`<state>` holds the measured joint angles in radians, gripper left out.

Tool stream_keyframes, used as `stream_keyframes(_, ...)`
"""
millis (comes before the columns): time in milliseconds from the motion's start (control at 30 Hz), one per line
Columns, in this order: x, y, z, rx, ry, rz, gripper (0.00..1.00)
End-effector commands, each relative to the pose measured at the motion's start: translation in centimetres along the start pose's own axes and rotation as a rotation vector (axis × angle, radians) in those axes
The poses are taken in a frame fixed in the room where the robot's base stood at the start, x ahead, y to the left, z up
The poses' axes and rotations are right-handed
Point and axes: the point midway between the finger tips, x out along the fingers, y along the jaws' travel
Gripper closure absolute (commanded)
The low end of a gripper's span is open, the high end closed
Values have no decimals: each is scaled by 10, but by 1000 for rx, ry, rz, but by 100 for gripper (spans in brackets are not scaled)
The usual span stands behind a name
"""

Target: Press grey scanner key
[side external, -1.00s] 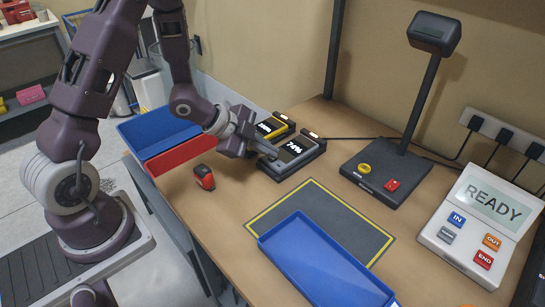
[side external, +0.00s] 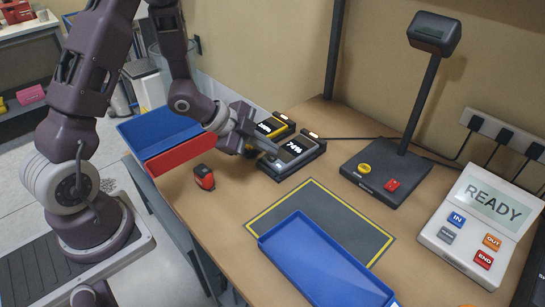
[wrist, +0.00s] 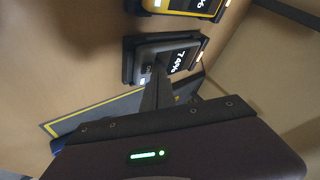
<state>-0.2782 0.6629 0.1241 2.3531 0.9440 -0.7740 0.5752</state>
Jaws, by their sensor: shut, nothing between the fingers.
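The grey scanner (side external: 296,146) lies in a dark cradle on the table, with a lit percentage display; it also shows in the wrist view (wrist: 179,61). My gripper (side external: 272,154) is shut and empty. Its fingertips (wrist: 159,70) are over the grey scanner's key end, beside the display. They hide part of that end, and I cannot tell whether they touch the key. A yellow scanner (side external: 285,122) sits in its own cradle just behind; its yellow edge also shows in the wrist view (wrist: 205,9).
A red and black object (side external: 204,178) stands left of the gripper. Blue (side external: 160,130) and red (side external: 186,151) bins are at the table's left edge. A yellow-bordered mat (side external: 345,205) and blue tray (side external: 325,265) lie in front. A post stand (side external: 385,172) and READY panel (side external: 480,225) are right.

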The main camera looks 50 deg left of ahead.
Motion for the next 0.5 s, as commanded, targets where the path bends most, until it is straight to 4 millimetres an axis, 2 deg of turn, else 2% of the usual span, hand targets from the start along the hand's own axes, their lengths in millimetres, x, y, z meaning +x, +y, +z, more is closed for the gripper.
stream_keyframes(500, -40, -30, -30, 2, 2, -3, 100)
